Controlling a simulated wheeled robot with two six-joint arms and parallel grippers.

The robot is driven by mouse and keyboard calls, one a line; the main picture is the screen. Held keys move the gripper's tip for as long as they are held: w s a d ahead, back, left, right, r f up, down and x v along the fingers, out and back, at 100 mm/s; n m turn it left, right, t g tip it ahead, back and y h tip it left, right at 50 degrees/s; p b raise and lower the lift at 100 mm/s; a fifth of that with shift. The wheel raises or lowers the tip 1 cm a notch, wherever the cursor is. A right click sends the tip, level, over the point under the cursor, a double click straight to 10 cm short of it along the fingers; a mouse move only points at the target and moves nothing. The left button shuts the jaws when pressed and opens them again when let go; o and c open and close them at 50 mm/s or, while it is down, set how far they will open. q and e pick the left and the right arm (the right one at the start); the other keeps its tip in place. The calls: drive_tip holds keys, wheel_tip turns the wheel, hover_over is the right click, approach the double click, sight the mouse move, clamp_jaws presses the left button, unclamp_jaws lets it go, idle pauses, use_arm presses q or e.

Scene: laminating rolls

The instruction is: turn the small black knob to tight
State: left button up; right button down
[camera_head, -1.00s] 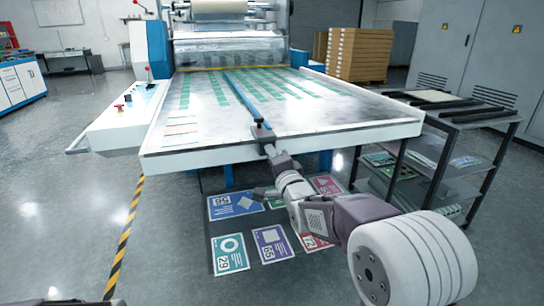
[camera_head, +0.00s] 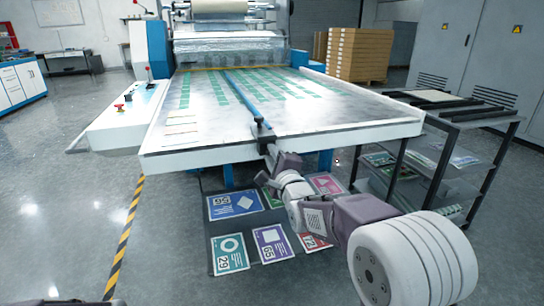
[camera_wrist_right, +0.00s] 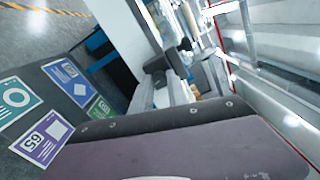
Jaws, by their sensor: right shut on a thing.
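The small black knob (camera_head: 260,123) stands at the front edge of the laminator's table, at the near end of a blue bar (camera_head: 243,96) that runs back along the bed. My right gripper (camera_head: 267,143) is at this front edge, shut on the knob. The gripper covers part of the knob, and no mark showing how tight it is can be read. In the right wrist view, dark gripper parts (camera_wrist_right: 166,66) meet at the pale table edge, and the knob is hard to tell apart from them.
The white-edged laminator table (camera_head: 330,131) fills the middle. Colored printed cards (camera_head: 231,253) lie on a dark mat on the floor below. A dark shelf rack (camera_head: 440,165) stands close on the right. A control panel (camera_head: 125,115) juts out at left. The left floor is open.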

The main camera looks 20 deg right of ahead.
drive_tip(key=shift+f, duration=0.1)
drive_tip(key=c, duration=1.3)
unclamp_jaws()
drive_tip(key=s+p, duration=0.2)
drive_tip(key=s, duration=0.7)
drive_tip(key=shift+d, duration=0.1)
